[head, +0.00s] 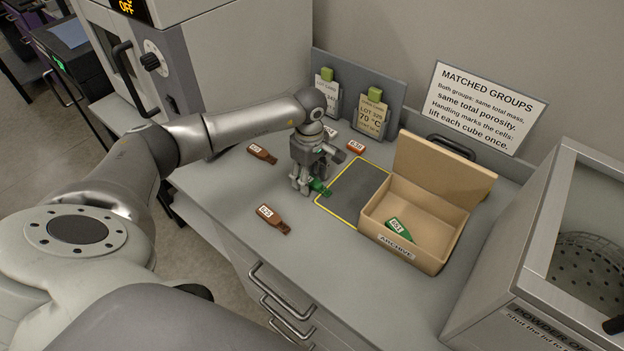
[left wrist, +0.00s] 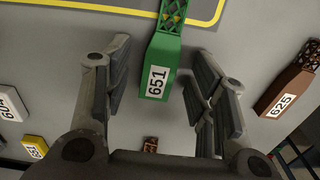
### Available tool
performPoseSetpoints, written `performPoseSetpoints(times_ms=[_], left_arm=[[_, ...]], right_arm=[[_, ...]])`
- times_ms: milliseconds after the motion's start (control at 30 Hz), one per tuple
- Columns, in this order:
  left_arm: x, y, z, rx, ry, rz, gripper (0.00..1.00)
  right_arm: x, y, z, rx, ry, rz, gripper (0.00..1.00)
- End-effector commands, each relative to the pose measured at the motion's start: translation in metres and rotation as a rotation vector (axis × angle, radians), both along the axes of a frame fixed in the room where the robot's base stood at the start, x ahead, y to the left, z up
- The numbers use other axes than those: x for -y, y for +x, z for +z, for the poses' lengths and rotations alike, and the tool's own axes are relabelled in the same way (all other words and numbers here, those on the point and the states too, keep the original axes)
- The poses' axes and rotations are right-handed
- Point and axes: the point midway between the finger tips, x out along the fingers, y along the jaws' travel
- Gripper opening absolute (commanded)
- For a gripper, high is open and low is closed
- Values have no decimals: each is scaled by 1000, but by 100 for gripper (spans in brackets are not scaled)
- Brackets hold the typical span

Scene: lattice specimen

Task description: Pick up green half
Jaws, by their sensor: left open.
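A green half (head: 319,187) with a lattice end lies on the grey bench, at the left edge of a yellow-outlined dark pad (head: 352,187). In the left wrist view the gripper (left wrist: 164,90) is open, one finger on each side of the green half, with gaps visible. Another green piece (head: 400,229) lies in the cardboard archive box (head: 440,258). My right gripper is not in view.
Brown pieces lie nearby: one in front (head: 272,218), one behind left (head: 262,153). Tagged cards (head: 372,114) stand on a grey rack. A white piece (left wrist: 10,103) and a yellow one (left wrist: 34,148) also show.

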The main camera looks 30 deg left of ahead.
Motion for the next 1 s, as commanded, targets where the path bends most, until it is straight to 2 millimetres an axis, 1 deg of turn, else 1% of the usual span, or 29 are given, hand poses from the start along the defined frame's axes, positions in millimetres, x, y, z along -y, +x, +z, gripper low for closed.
performPoseSetpoints(times_ms=[167,400,467,833,1000], left_arm=[[0,0,0,1,0,0,52],[0,0,0,1,0,0,21],[0,0,0,1,0,0,13],[0,1,2,2,0,0,13],[0,2,12,5,0,-1,13]], right_arm=[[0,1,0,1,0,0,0],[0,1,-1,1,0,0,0],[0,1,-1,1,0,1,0],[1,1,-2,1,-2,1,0],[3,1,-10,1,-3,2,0]])
